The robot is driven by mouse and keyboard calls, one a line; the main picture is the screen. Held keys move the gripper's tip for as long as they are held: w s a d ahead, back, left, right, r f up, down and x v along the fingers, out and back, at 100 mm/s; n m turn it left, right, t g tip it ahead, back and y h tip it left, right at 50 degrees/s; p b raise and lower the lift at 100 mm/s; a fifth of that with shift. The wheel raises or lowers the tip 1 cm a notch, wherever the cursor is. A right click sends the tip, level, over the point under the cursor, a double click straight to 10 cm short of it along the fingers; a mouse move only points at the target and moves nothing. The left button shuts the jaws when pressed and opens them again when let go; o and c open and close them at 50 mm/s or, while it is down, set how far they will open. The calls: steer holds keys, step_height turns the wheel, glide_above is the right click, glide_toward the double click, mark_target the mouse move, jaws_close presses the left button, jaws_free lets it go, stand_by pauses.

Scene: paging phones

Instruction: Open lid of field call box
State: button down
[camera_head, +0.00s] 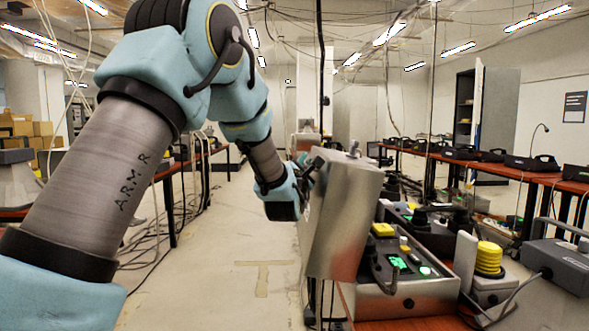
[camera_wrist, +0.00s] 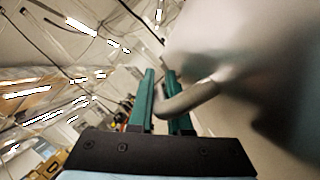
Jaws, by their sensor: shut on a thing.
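The field call box (camera_head: 415,297) is a metal case on the wooden table at the right of the head view. Its grey metal lid (camera_head: 345,215) stands raised and tilted at the case's left side, so the yellow button, black handset and green-lit parts inside show. My gripper (camera_head: 307,168) is at the lid's outer left face, partly hidden by my wrist. In the wrist view, its teal fingers (camera_wrist: 161,75) are shut on a bent grey metal handle (camera_wrist: 188,102). The lid fills the upper right there, blurred.
A long table with several black phones (camera_head: 530,163) runs behind. Cables hang from the ceiling near the lid. The floor (camera_head: 225,270) left of the lid is clear.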

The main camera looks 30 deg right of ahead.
steer(key=s+d+m+g, duration=0.1)
steer(key=s+d+m, duration=0.1)
steer(key=d, duration=0.2)
steer(key=s+d+m, duration=0.2)
steer(key=d, duration=0.2)
steer(key=s+d+m+g, duration=0.1)
steer(key=s+d+m, duration=0.1)
steer(key=d, duration=0.2)
steer(key=shift+r+g+b, duration=0.1)
steer(key=shift+g+b, duration=0.2)
steer(key=shift+s+d+m, duration=0.35)
steer(key=shift+d+m, duration=0.15)
steer(key=shift+d, duration=0.3)
steer(key=c, duration=1.2)
jaws_free()
steer(key=shift+w, duration=0.1)
steer(key=shift+o, duration=0.2)
steer(key=shift+a, duration=0.1)
steer(key=shift+w+r, duration=0.1)
steer(key=shift+r, duration=0.05)
steer(key=shift+a, duration=0.1)
steer(key=b+v, duration=0.2)
steer(key=v, duration=0.8)
steer(key=shift+s+a, duration=0.2)
steer(key=shift+s, duration=0.15)
